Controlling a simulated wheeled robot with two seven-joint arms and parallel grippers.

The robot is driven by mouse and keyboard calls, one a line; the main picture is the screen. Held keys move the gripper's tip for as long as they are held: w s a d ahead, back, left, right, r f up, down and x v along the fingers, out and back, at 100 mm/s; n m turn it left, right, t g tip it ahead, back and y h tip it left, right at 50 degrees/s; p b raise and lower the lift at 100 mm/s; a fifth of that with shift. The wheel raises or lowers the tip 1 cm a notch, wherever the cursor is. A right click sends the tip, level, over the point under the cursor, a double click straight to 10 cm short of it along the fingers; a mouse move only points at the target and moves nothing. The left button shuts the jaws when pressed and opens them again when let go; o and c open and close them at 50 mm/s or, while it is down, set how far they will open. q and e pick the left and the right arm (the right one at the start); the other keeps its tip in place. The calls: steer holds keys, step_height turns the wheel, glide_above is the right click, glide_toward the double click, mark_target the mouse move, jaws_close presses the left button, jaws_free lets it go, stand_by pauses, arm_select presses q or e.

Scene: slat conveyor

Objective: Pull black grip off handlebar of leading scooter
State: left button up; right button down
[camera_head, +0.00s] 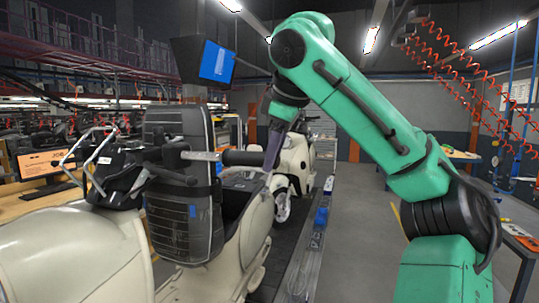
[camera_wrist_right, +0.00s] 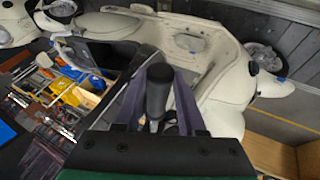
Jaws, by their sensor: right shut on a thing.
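The leading cream scooter (camera_head: 253,232) stands on the slat conveyor with its handlebar (camera_head: 200,156) pointing right. A black grip (camera_head: 245,158) sits at the right end of the handlebar, in line with it. Bare silver tube shows between the grip and the dark inner part of the bar. My right gripper (camera_head: 273,150) reaches down from above at the outer end of the grip. In the right wrist view, the black grip (camera_wrist_right: 158,88) stands between my two grey-purple fingers, which are shut on it. My left gripper is not in view.
Another cream scooter (camera_head: 296,160) stands behind on the line. A dark conveyor edge with a blue-marked rail (camera_head: 318,220) runs along the right side. Grey floor is open further right. A monitor (camera_head: 48,163) and bench are at the left.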

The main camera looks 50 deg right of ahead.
steer(key=shift+s+d, duration=0.2)
steer(key=shift+s, duration=0.95)
steer(key=shift+s+d+r, duration=0.1)
steer(key=shift+s+d, duration=0.05)
steer(key=shift+s, duration=0.55)
